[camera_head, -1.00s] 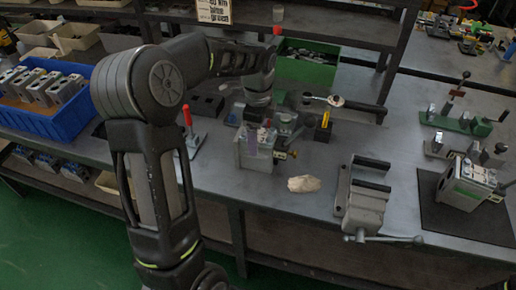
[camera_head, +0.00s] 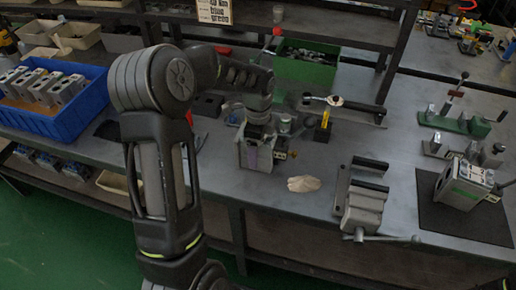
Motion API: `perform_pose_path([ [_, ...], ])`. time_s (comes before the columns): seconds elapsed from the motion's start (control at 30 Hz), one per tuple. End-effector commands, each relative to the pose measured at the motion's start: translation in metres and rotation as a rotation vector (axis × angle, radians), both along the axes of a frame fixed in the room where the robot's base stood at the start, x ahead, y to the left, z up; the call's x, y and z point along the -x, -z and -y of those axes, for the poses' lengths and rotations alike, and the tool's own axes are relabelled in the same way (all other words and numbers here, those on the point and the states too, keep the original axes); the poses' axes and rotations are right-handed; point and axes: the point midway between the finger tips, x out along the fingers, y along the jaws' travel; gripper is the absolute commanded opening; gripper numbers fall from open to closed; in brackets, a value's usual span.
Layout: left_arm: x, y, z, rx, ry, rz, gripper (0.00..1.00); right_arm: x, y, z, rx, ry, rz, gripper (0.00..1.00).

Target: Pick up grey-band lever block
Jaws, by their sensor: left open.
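A grey metal block (camera_head: 262,160) stands upright on the bench near the middle, with a dull purplish-grey band down its front and a lever-like fitting at its right side. I cannot tell for sure that this band is the grey one. My left gripper (camera_head: 257,133) is open and sits right at the top of this block, pointing down. Its fingertips are dark and partly merge with the block's top, so contact cannot be told. Another block (camera_head: 462,186) with a green band stands on a dark mat at the right. My right gripper does not show.
A blue crate (camera_head: 52,122) with several grey blocks is at the left. A crumpled beige cloth (camera_head: 304,184) and a vise (camera_head: 362,205) lie right of the middle block. A ratchet (camera_head: 345,103) and a green bin (camera_head: 305,66) are behind. A red-handled clamp is mostly hidden by my arm.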

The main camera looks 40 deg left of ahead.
Motion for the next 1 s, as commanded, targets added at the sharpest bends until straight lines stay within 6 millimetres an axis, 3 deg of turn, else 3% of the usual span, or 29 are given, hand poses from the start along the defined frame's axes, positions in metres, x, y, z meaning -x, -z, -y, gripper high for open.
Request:
perform_pose_path([
  [0.4,-0.0001,-0.0004,0.0000,0.000,0.000,0.000,0.78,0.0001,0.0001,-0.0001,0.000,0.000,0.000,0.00],
  [1.0,-0.0001,-0.0005,0.0000,0.000,0.000,0.000,0.29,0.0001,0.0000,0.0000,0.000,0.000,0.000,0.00],
])
